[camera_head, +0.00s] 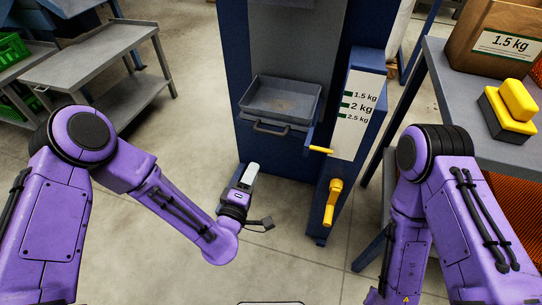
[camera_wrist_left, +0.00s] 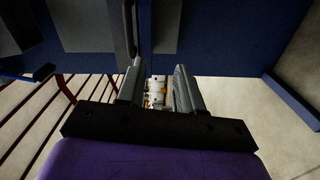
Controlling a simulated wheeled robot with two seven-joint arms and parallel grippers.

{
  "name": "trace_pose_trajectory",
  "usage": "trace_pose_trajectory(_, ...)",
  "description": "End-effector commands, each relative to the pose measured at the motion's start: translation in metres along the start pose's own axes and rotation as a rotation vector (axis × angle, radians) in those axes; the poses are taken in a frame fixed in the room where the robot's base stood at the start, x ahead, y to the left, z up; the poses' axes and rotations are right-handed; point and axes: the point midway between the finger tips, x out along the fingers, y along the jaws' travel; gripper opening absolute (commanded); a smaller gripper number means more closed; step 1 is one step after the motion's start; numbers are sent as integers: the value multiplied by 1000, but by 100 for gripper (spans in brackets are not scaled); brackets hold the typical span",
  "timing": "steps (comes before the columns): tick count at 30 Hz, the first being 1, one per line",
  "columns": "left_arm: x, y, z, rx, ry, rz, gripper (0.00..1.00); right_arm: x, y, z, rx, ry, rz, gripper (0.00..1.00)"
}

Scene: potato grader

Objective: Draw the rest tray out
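The rest tray (camera_head: 276,117) is a shallow grey tray on the front of the blue machine, and it looks empty. A dark bar handle (camera_head: 270,131) runs along its front. My left gripper (camera_head: 250,174) is below and slightly left of the handle in the head view, apart from it. In the left wrist view its two fingers (camera_wrist_left: 158,88) stand apart with nothing held between them. I cannot clearly pick out the tray or handle in that view. My right arm comes in at the right, but its gripper is outside the view.
A scale panel (camera_head: 358,117) with weight labels and a yellow pointer (camera_head: 321,150) is right of the tray. A yellow crank (camera_head: 331,203) sits below. A table (camera_head: 450,100) with a paper sack (camera_head: 498,45) is at right, a grey cart (camera_head: 90,54) at left. Floor around the left gripper is clear.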

Motion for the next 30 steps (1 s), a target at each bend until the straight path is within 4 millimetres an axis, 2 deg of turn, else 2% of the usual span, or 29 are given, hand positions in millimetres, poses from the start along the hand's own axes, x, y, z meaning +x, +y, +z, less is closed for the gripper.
trace_pose_trajectory(1,12,1,4,-59,13,83,36,22,-2,9,0,0,0,43)
trace_pose_trajectory(3,21,18,5,-116,21,161,36,26,-2,10,0,1,0,43)
trace_pose_trajectory(8,39,37,5,-148,22,206,36,23,-2,9,0,1,0,43)
trace_pose_trajectory(15,92,46,3,-144,22,202,36,24,-2,10,0,1,0,43)
trace_pose_trajectory(19,114,50,2,-144,21,199,36,26,-2,10,0,1,0,43)
trace_pose_trajectory(24,127,53,2,-144,20,198,36,26,-3,10,0,1,0,43)
trace_pose_trajectory(30,127,53,2,-144,19,196,36,26,-2,10,0,1,0,43)
